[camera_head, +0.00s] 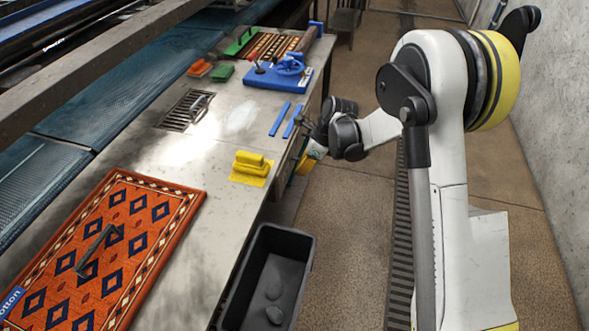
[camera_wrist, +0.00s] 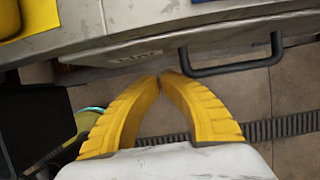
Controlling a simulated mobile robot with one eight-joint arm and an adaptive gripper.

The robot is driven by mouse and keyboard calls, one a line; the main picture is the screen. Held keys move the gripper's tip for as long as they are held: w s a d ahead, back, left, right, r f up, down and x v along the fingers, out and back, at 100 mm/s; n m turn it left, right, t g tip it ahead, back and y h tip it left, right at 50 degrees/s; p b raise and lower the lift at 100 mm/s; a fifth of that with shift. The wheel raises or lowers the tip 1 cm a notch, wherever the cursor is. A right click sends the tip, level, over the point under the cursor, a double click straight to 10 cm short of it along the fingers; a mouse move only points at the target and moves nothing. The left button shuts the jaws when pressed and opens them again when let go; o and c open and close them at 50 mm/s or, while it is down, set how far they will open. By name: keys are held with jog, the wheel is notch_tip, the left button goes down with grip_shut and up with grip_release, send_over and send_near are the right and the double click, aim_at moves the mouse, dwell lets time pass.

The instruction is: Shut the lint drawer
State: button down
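The lint drawer (camera_wrist: 150,52) shows in the wrist view as a grey metal front with small dark lettering, just below the worktable's edge. A black bar handle (camera_wrist: 235,68) stands out from it on the right. The front seems to stick out a little past the table edge; how far it is open I cannot tell. My gripper (camera_wrist: 160,77) has yellow ribbed fingers with their tips together and nothing between them. The tips are close to the drawer front, left of the handle; contact is unclear. In the head view my gripper (camera_head: 304,164) is small and partly hidden beside the table's edge.
A black bin (camera_head: 306,262) with dark lumps stands against the table's front. On the metal worktable (camera_head: 215,190) lie an orange patterned rug (camera_head: 150,215), a yellow block (camera_head: 250,168), blue strips (camera_head: 280,118) and a blue fixture (camera_head: 280,75). Floor to the right is clear.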

jog(key=s+d+r+n+t+h+p, duration=0.1)
jog(key=s+d+r+n+p, duration=0.2)
jog(key=r, duration=0.6)
jog(key=s+d+r+n+p, duration=0.1)
jog(key=s+d+r, duration=0.25)
jog(key=r, duration=0.55)
jog(key=s+d+r+n+t+h, duration=0.1)
jog(key=s+d+r+n, duration=0.1)
jog(key=s+n, duration=0.4)
jog(key=s+d+r+n+t+h, duration=0.1)
jog(key=s+d+r+n+t, duration=0.1)
jog(key=s+n, duration=0.3)
jog(key=s+d+r+n+t+h, duration=0.1)
jog(key=s+d+r+n, duration=0.3)
jog(key=s, duration=0.7)
jog(key=shift+d+r+n+t, duration=0.25)
jog(key=shift+n+t, duration=0.05)
jog(key=shift+n, duration=1)
jog(key=shift+s, duration=0.1)
